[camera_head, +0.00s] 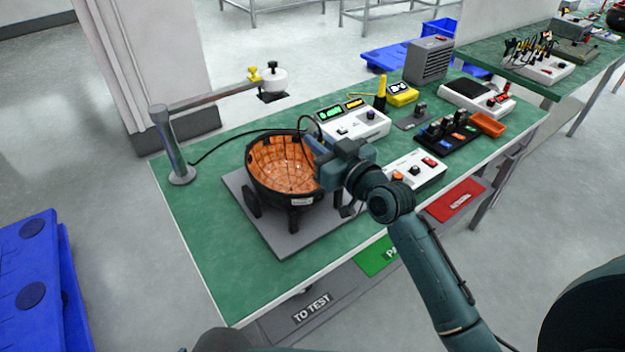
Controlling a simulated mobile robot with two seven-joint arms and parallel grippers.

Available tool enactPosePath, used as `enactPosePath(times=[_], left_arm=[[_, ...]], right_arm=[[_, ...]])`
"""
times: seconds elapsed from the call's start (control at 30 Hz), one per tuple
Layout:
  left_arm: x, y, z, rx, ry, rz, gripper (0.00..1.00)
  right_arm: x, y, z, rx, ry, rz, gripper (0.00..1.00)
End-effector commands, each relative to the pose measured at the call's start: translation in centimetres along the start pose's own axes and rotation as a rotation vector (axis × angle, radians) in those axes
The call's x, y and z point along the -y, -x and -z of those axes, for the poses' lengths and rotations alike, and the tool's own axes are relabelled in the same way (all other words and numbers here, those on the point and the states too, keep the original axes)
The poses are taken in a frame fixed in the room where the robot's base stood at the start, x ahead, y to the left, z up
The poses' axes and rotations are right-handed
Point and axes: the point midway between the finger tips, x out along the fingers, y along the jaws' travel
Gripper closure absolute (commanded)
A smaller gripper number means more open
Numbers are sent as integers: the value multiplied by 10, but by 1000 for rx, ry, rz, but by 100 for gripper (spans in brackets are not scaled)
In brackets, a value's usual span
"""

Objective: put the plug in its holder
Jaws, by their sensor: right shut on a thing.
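My right gripper (314,150) is at the right rim of a black bowl-shaped fixture (263,190) with an orange segmented inside. It is shut on what seems to be the plug, which is mostly hidden by the jaws. A black cable (238,136) runs from the grey post across the table and loops up near the gripper. I cannot make out the plug's shape or pick out its holder with certainty. My left gripper is not in view.
The fixture stands on a grey plate (284,246) on the green table (195,215). A post (176,150) with a horizontal arm rises at the left. White instruments (357,125), a black rack (447,135) and an orange tray (487,124) stand to the right. The table's front-left part is clear.

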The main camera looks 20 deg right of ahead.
Motion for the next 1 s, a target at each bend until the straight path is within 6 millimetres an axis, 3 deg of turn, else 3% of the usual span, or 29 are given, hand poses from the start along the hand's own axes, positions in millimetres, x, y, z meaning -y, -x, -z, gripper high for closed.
enactPosePath(times=[0.1,0.5,1.0], left_arm=[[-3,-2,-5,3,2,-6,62],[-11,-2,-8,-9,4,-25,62],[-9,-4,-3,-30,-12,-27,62]], right_arm=[[0,0,-28,7,0,0,100],[0,0,-78,4,2,-1,100],[0,0,-90,1,0,-2,100]])
